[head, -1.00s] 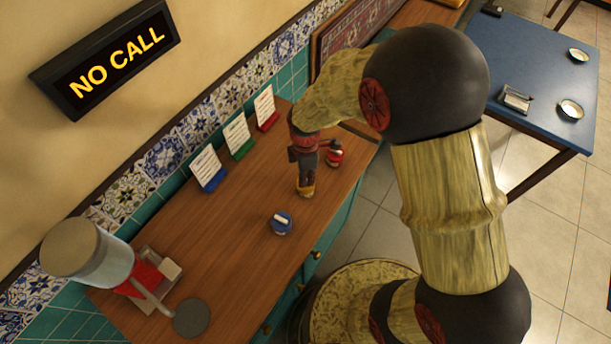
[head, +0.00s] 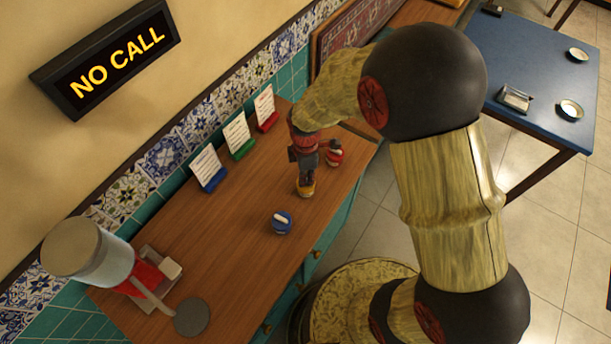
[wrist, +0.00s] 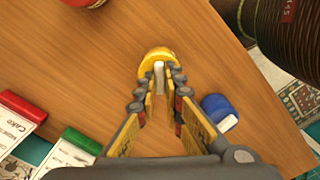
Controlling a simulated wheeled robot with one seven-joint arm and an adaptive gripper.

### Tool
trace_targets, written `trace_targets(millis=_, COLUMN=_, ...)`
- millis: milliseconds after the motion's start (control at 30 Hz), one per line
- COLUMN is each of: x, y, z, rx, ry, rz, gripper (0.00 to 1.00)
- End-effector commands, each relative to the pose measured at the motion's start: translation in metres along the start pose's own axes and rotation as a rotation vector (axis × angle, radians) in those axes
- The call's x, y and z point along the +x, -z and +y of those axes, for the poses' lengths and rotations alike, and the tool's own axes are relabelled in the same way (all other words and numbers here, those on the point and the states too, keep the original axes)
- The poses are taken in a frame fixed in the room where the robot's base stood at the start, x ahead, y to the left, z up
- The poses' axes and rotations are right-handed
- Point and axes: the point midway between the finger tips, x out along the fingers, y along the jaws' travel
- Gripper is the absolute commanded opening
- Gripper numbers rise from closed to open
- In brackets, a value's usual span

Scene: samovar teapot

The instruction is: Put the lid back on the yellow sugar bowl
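The yellow sugar bowl (head: 306,190) stands on the wooden counter, directly below my gripper (head: 305,176). In the wrist view its yellow top (wrist: 156,58) shows just beyond my fingertips (wrist: 160,82). A white, bar-like lid handle (wrist: 159,76) lies between the fingertips. The fingers are close together around this handle, but I cannot tell whether they touch it. The fingers hide part of the yellow top, and I cannot tell whether the lid sits fully on the bowl. No second yellow piece is visible.
A blue sugar bowl (head: 281,222) with a white handle stands close by; a red one (head: 334,157) stands on the other side. Card holders (head: 208,168) line the tiled wall. A dispenser (head: 105,262) is at the left. The counter between is clear.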

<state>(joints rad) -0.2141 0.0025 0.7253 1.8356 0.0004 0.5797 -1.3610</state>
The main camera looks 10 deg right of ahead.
Motion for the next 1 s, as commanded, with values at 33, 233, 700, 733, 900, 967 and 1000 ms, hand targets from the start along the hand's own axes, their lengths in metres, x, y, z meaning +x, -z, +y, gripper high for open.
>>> trace_targets(millis=33, x=-0.0001, y=0.0000, z=0.0001, rx=0.000, ry=0.000, rz=0.000, gripper=0.12)
trace_targets(millis=233, x=-0.0001, y=0.0000, z=0.0001, rx=0.000, ry=0.000, rz=0.000, gripper=0.23)
trace_targets(millis=700, x=0.0000, y=0.0000, z=0.0001, rx=0.000, ry=0.000, rz=0.000, gripper=0.38)
trace_targets(millis=733, x=0.0000, y=0.0000, z=0.0001, rx=0.000, ry=0.000, rz=0.000, gripper=0.40)
trace_targets(millis=900, x=-0.0001, y=0.0000, z=0.0001, rx=0.000, ry=0.000, rz=0.000, gripper=0.49)
trace_targets(millis=967, x=0.0000, y=0.0000, z=0.0001, rx=0.000, ry=0.000, rz=0.000, gripper=0.49)
trace_targets(millis=1000, x=0.0000, y=0.0000, z=0.0001, rx=0.000, ry=0.000, rz=0.000, gripper=0.49)
